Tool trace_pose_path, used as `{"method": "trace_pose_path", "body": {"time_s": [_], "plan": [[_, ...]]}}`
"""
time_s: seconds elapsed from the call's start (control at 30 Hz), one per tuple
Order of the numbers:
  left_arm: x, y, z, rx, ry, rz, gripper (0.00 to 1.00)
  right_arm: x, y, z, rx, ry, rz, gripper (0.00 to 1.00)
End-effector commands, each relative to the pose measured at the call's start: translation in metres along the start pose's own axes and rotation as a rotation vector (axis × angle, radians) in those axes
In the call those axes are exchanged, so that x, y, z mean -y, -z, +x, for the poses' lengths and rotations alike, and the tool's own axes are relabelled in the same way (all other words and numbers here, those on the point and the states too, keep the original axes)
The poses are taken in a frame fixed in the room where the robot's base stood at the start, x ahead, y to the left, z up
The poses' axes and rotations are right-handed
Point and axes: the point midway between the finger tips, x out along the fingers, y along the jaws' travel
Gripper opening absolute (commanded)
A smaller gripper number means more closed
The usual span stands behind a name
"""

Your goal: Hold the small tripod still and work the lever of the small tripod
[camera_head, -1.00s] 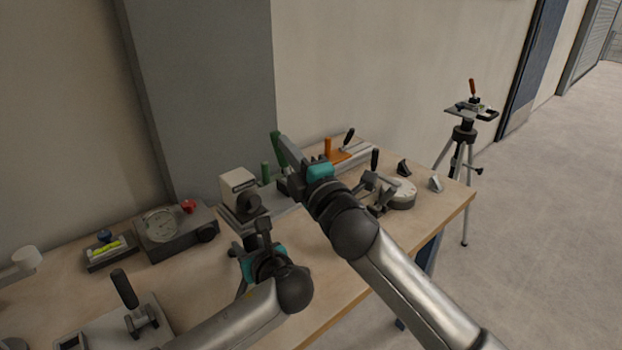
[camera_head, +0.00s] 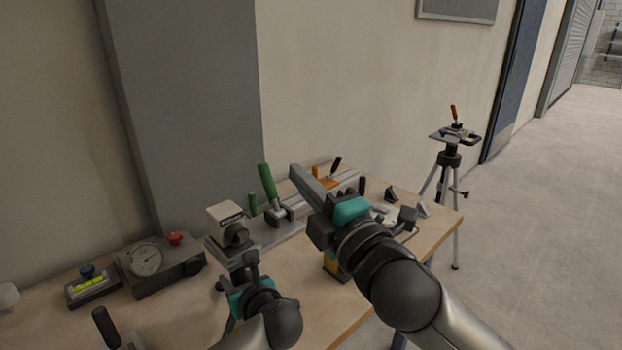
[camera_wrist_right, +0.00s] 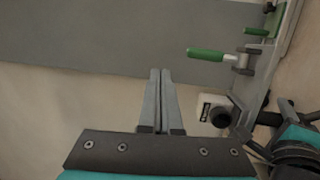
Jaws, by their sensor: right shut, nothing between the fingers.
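What seems to be the small tripod, with dark splayed legs (camera_head: 228,318), stands on the bench, mostly hidden behind my left gripper (camera_head: 250,266). Its head and lever cannot be made out clearly. My left gripper is at the tripod's top; whether its fingers hold it is not clear. My right gripper (camera_head: 300,178) is shut and empty, raised above the bench to the right of the tripod, its fingers pointing up and left. In the right wrist view its two fingers (camera_wrist_right: 160,90) lie together with nothing between them.
A white box with a dark knob (camera_head: 226,216) stands behind the left gripper. A green-handled clamp (camera_head: 267,182) stands near the right fingers; its handle also shows in the wrist view (camera_wrist_right: 205,54). A gauge block (camera_head: 147,258) sits left. A tall tripod (camera_head: 450,160) stands beyond the bench.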

Motion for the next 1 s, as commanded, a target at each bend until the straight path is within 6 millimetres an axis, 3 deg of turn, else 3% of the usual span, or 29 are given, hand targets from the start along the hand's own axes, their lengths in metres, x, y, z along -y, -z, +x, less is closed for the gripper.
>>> {"method": "trace_pose_path", "body": {"time_s": [0.03, 0.3, 0.73, 0.77, 1.0], "plan": [[-0.002, 0.008, -0.001, -0.016, -0.004, 0.005, 0.0, -0.003, 0.0, -0.006, -0.001, 0.0, -0.001, 0.0], [-0.002, 0.008, 0.0, -0.016, -0.005, 0.006, 0.0, -0.014, 0.001, -0.022, 0.0, 0.001, 0.0, 0.0], [-0.002, 0.008, 0.0, -0.016, -0.006, 0.006, 0.0, -0.015, 0.001, -0.023, 0.001, 0.001, 0.001, 0.0], [-0.002, 0.008, 0.0, -0.016, -0.006, 0.006, 0.39, -0.015, 0.001, -0.023, 0.001, 0.001, 0.001, 0.0], [-0.002, 0.008, 0.0, -0.015, -0.003, 0.008, 0.66, -0.015, 0.001, -0.023, 0.0, 0.0, 0.0, 0.0]]}}
